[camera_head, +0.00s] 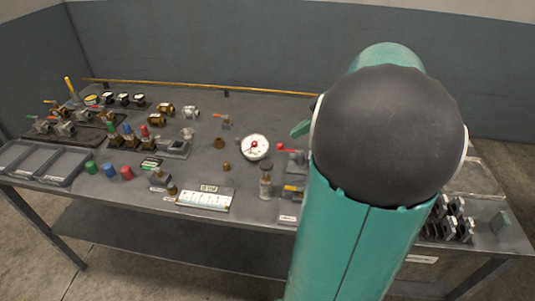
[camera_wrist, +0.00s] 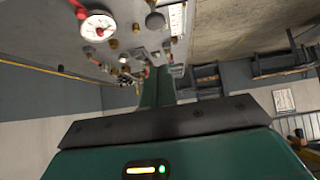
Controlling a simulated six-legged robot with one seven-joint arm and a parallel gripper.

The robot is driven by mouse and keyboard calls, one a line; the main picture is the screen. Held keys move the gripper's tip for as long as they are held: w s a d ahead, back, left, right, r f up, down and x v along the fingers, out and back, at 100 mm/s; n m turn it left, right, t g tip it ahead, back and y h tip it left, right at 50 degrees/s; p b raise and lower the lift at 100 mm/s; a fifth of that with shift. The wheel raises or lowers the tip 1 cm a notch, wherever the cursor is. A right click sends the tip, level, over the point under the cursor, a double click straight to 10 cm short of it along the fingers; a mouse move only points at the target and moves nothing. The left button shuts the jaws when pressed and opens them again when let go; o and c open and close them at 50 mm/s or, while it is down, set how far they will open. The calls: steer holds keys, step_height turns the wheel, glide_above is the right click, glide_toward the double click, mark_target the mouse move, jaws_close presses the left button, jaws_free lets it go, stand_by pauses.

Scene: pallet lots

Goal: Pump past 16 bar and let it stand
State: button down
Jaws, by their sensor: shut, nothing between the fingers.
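A round white gauge (camera_head: 255,147) with a red centre stands on the bench; it also shows in the wrist view (camera_wrist: 98,27). Its reading is too small to make out. Just right of it in the head view is a lever with a red ball end (camera_head: 281,147) on a grey block (camera_head: 294,162), partly hidden by my arm. I cannot tell whether this is the pump's lever. In the wrist view my gripper (camera_wrist: 156,88) shows as narrow green fingers, shut and empty, pointing toward the bench.
The grey bench (camera_head: 235,228) carries several valves, fittings, coloured caps, and grey trays (camera_head: 45,163) at the left. A white labelled plate (camera_head: 206,198) lies at the front and a small bottle-like fitting (camera_head: 265,183) stands beside it. A yellow rod (camera_head: 200,87) runs along the back edge.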

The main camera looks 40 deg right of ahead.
steer(key=shift+r, duration=0.25)
glide_above(263, 164)
steer(key=s+d, duration=0.2)
steer(key=f, duration=0.7)
steer(key=shift+s+a+f, duration=0.1)
steer(key=shift+a+f, duration=0.15)
steer(key=shift+d+f, duration=0.1)
steer(key=shift+f, duration=1.65)
